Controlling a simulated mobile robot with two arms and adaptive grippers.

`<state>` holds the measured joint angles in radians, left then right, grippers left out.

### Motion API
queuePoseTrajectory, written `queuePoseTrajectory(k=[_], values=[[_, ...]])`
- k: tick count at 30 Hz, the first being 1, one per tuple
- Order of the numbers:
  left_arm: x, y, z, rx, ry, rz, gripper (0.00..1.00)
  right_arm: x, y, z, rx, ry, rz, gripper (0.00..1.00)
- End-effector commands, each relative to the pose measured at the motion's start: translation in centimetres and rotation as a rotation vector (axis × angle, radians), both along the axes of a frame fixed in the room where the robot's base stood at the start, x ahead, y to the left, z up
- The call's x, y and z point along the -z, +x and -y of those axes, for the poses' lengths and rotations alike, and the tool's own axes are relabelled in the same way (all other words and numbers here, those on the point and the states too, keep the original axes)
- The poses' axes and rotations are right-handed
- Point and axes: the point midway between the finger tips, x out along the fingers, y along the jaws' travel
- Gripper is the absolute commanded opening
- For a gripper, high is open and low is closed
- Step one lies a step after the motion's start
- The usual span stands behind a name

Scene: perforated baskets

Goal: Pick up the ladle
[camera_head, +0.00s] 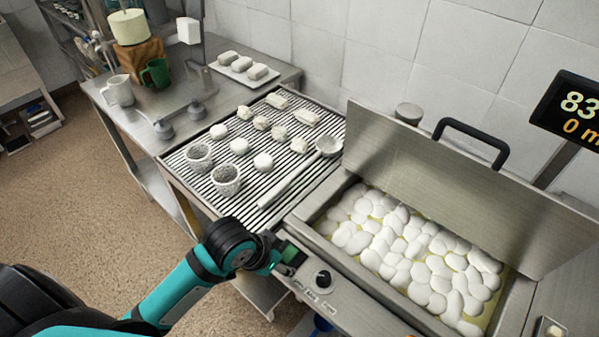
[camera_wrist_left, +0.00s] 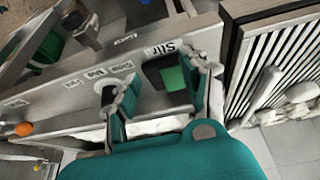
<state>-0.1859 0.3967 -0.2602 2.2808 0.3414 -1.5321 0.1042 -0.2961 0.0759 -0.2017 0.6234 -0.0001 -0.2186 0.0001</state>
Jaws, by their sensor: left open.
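The ladle (camera_head: 290,180) lies on the slatted draining rack (camera_head: 196,187), its round bowl towards the back right and its pale handle running down to the front left. What looks like its handle also shows at the right of the left wrist view (camera_wrist_left: 262,92). My left gripper (camera_head: 287,262) is in front of the rack, near the control panel, apart from the ladle. In the left wrist view its two fingers (camera_wrist_left: 163,97) are spread, with nothing between them; the panel's green switch shows behind. My right gripper is in neither view.
Two perforated baskets (camera_head: 226,181) and several pale pieces stand on the rack left of the ladle. Right of it is an open vat (camera_head: 334,200) full of white pieces, with a raised metal lid (camera_head: 440,190). A counter with mugs (camera_head: 118,91) stands at the back left.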

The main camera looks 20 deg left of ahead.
Motion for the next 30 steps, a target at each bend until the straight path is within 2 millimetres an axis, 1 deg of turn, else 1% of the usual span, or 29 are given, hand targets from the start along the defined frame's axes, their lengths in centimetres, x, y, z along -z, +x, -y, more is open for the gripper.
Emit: queuePoseTrajectory(k=[1, 6, 8, 10, 13, 15, 18, 22, 24, 26, 28, 30], values=[[-0.4, 0.8, -0.2, 0.013, 0.004, 0.007, 0.46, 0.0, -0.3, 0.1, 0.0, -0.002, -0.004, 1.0], [-1.7, 3.4, -0.6, 0.052, 0.005, 0.017, 0.46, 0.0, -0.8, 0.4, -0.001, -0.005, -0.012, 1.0], [-2.4, 4.6, -1.1, 0.066, 0.01, 0.019, 0.46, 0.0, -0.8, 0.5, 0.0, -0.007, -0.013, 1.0], [-3.7, 6.3, -2.0, 0.077, 0.019, 0.021, 0.46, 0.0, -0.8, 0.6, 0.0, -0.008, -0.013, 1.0], [-6.1, 9.1, -4.1, 0.078, 0.038, 0.015, 0.46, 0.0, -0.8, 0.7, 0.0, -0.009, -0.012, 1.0], [-8.2, 10.8, -6.1, 0.06, 0.05, 0.008, 0.46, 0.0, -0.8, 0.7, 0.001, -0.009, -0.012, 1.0], [-11.0, 12.6, -8.6, 0.021, 0.055, -0.006, 0.46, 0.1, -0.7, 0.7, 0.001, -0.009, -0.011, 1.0], [-13.6, 13.7, -11.0, -0.026, 0.052, -0.015, 0.46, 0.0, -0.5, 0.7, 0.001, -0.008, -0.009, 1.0], [-14.4, 14.0, -11.6, -0.043, 0.048, -0.02, 0.46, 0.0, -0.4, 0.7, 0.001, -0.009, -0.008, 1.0], [-14.7, 14.1, -11.9, -0.05, 0.045, -0.024, 0.46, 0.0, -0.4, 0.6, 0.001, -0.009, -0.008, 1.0], [-14.3, 14.4, -11.9, -0.053, 0.042, -0.026, 0.46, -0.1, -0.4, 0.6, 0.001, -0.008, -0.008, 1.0], [-13.4, 14.7, -11.7, -0.053, 0.041, -0.028, 0.46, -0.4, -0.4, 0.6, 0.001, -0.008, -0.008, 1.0]])
